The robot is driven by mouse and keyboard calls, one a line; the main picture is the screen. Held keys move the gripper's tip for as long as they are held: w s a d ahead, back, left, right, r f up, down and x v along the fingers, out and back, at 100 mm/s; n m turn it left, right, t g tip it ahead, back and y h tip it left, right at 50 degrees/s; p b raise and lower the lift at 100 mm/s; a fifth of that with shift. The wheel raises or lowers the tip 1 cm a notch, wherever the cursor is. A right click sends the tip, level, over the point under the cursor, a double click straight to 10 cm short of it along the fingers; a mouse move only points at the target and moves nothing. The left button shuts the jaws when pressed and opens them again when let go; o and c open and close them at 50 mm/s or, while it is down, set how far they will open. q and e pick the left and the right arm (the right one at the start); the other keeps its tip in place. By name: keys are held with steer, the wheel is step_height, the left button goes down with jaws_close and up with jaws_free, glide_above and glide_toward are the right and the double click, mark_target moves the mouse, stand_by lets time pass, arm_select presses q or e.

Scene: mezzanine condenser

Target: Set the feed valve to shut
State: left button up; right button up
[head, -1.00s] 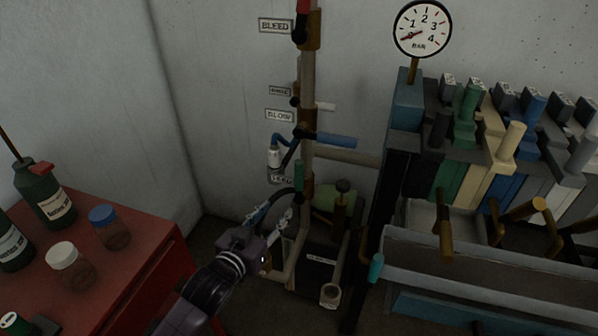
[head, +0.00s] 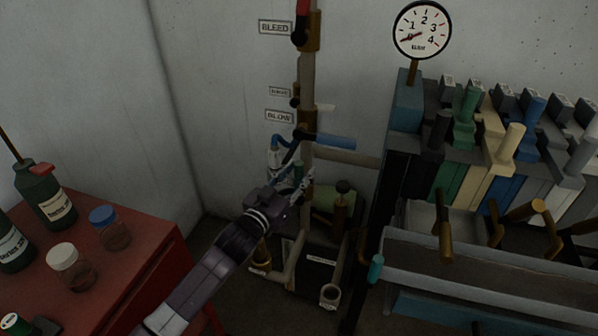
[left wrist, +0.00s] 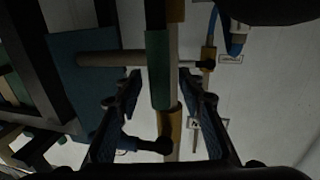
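The feed valve's name plate cannot be read in the head view; my left gripper covers the lower part of the standpipe. A green handle (head: 298,169) shows there, between my left fingers, lying roughly along the pipe. In the left wrist view the green handle (left wrist: 158,70) stands in front of the pipe, with a brass valve body (left wrist: 169,120) next to its end. My left gripper (head: 292,172) is open around it, one finger on each side, with visible gaps. Contact cannot be seen. My right gripper is not in view.
Higher on the pipe are a blue lever (head: 335,141) by the BLOW plate (head: 279,116) and a red lever (head: 301,28) by BLEED. A red cabinet (head: 140,262) with bottles stands left. A filter-like bank with a trough (head: 480,278) stands right.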

arm_select(q)
steer(key=shift+w+d, duration=0.15)
steer(key=shift+w, duration=0.1)
steer(key=shift+c, duration=0.6)
jaws_close()
